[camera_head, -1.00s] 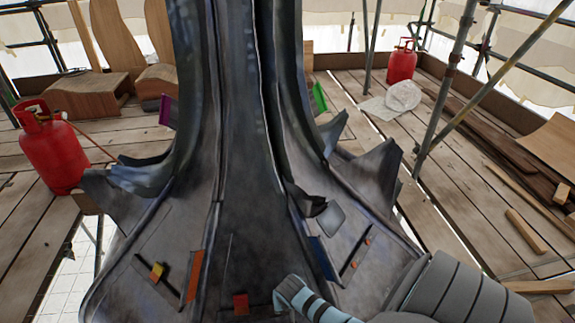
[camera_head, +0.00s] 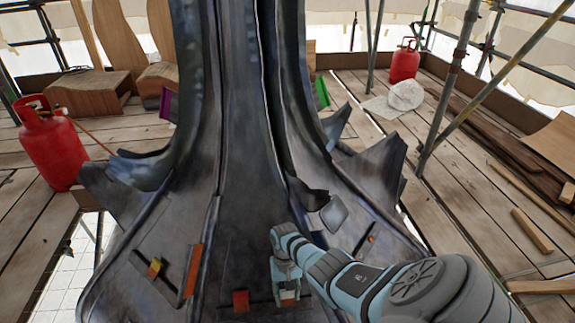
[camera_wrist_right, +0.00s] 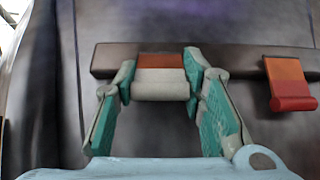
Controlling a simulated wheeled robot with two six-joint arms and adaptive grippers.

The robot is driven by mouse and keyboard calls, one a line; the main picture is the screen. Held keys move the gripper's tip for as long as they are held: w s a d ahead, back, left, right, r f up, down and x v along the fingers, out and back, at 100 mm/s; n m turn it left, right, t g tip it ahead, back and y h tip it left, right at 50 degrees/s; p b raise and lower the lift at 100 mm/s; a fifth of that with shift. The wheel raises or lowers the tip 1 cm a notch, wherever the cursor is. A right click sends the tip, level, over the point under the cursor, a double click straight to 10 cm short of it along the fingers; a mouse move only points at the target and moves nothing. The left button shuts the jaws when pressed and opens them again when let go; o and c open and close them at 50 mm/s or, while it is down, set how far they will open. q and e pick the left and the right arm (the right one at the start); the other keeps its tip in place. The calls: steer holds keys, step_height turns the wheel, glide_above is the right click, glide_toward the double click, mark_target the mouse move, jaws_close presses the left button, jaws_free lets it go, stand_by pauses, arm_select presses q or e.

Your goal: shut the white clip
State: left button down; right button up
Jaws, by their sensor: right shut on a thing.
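The white clip (camera_wrist_right: 161,86) sits on a dark bar in the right wrist view. It has a pale rounded front and a red-brown plate above it. My right gripper (camera_wrist_right: 161,88) has one green-padded finger on each side of the clip and is shut on it. In the head view the right gripper (camera_head: 287,285) points down at the spire's lower face, and the clip (camera_head: 288,295) shows small between its fingers. I cannot tell whether the clip itself is open or shut. My left gripper is not in view.
A red and orange clip (camera_wrist_right: 288,84) is on the same bar, to the right in the wrist view. Yellow (camera_head: 155,267) and orange (camera_head: 193,270) pieces sit on the spire's left face. Curled metal leaves (camera_head: 307,194) stick out above my right arm. A red gas bottle (camera_head: 52,145) stands left.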

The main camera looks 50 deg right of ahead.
stand_by(0.3)
steer(key=o, duration=1.2)
steer(key=v, duration=1.2)
steer(key=shift+w, duration=0.1)
